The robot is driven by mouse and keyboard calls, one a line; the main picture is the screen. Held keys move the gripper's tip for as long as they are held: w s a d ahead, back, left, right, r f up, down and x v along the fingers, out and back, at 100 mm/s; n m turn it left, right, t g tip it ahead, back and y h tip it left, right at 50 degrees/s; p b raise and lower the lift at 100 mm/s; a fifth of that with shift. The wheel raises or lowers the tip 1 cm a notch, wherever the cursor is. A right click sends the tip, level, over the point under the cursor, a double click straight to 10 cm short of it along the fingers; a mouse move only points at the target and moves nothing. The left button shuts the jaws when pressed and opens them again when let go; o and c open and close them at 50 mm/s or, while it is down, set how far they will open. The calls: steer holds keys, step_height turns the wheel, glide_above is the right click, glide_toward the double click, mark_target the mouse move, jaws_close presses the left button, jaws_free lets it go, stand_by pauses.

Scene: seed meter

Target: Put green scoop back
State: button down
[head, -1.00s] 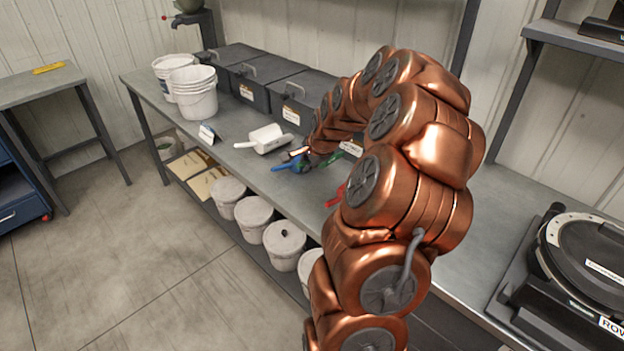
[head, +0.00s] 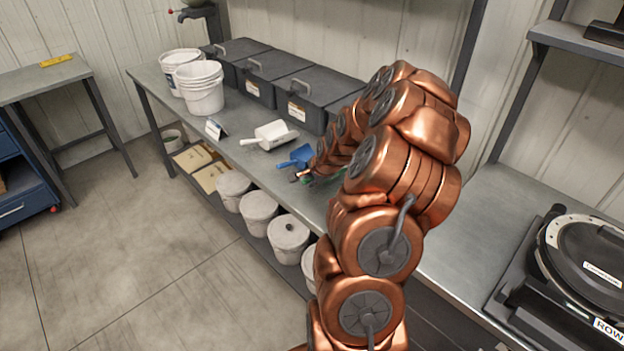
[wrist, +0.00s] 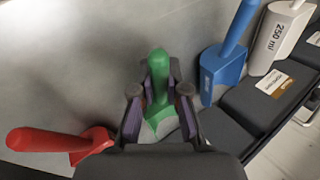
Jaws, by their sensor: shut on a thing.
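The green scoop (wrist: 158,70) is in the middle of the wrist view, its handle between the two fingers of my gripper (wrist: 160,100). The gripper is shut on the handle. The scoop's bowl is mostly hidden behind the fingers and palm. In the head view only a bit of green shows beside my arm, at the bench top. My gripper (head: 304,174) is low over the bench there. I cannot tell whether the scoop touches the bench.
A blue scoop (wrist: 222,66) and a white 250 ml scoop (wrist: 275,38) lie to the right in the wrist view; a red scoop (wrist: 60,142) lies at left. Black lidded bins (head: 310,98) line the wall. White buckets (head: 199,90) stand at the bench's far end.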

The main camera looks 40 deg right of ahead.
steer(key=shift+f, duration=0.2)
steer(key=c, duration=1.2)
jaws_free()
steer(key=shift+r, duration=0.1)
